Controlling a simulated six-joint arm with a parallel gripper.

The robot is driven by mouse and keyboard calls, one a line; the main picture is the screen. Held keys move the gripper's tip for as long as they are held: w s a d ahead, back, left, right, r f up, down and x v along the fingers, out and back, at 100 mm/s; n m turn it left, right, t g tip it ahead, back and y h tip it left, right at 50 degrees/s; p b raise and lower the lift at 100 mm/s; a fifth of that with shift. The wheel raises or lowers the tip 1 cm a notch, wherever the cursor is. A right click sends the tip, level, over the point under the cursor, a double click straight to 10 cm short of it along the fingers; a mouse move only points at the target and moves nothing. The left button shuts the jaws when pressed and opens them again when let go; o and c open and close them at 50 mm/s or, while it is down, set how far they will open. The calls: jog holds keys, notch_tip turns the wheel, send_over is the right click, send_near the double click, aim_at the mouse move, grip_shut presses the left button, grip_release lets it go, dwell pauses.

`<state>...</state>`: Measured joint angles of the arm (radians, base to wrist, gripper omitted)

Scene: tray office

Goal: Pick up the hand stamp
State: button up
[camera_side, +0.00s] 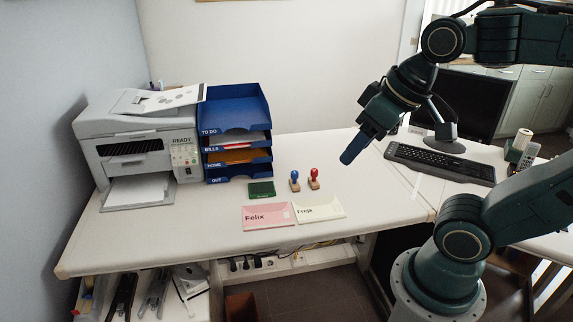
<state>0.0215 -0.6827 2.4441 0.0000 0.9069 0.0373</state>
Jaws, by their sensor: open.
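Two hand stamps stand upright side by side on the white desk in the side view. One hand stamp has a blue knob (295,176) and the other hand stamp has a red knob (314,174); both have brownish bases. A green ink pad (262,189) lies just left of them. My gripper (347,160) is above the desk to the right of the stamps, pointing down and left, apart from them. It is open and nothing shows in it. The gap between its fingers is hard to see from this angle.
A pink envelope marked Felix (268,223) and a pale one marked Freja (325,212) lie in front of the stamps. A blue tray stack (238,146) and a printer (135,150) stand left. A keyboard (440,164) and monitor are right. The desk (170,235) is clear at front left.

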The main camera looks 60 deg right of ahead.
jog(key=w+d+r+m, duration=0.2)
jog(key=w+m, duration=0.1)
jog(key=w, duration=0.4)
jog(key=m+g, duration=0.5)
jog(key=m, duration=0.9)
send_over(295, 172)
notch_tip(295, 172, down, 26)
jog(key=shift+a+f, duration=0.1)
jog(key=shift+f, duration=4.05)
jog(key=shift+s, duration=0.1)
jog(key=shift+f, duration=2.6)
